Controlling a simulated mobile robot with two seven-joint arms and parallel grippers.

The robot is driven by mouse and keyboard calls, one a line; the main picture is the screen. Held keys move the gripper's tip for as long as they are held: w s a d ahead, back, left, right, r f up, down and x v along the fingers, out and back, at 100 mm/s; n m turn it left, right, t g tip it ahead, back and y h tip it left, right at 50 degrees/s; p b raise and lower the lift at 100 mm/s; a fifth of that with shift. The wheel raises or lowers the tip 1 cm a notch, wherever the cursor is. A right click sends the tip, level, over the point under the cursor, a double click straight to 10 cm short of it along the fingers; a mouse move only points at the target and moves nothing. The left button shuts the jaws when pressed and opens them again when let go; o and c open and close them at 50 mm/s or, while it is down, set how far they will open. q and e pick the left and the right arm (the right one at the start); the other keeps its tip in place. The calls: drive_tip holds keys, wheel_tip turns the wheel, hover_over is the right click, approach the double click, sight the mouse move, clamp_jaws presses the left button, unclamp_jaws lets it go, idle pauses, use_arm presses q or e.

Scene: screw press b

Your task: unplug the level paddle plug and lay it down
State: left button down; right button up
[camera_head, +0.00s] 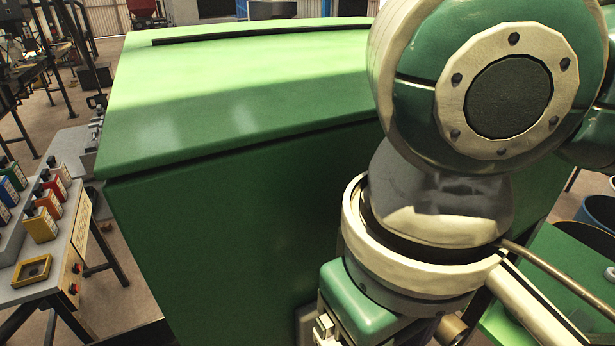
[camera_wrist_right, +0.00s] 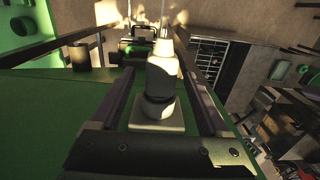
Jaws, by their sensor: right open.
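In the right wrist view, the level paddle plug (camera_wrist_right: 161,75) appears to be the piece with a pale upper body and a dark collar. It stands out from a square pale plate (camera_wrist_right: 146,127) on a green surface. My right gripper (camera_wrist_right: 156,66) is open, with one dark finger on each side of the plug. Gaps show between the plug and both fingers, so I see no contact. In the head view my right arm covers the right side, and I cannot make out the plug there. My left gripper is in neither view.
A large green cabinet (camera_head: 200,240) fills the middle of the head view. A bench at the left carries coloured boxes (camera_head: 48,202) and a yellow frame (camera_head: 32,270). In the wrist view, a dark slatted rack (camera_wrist_right: 208,58) stands beyond the right finger.

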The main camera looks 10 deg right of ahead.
clamp_jaws()
idle(1.2)
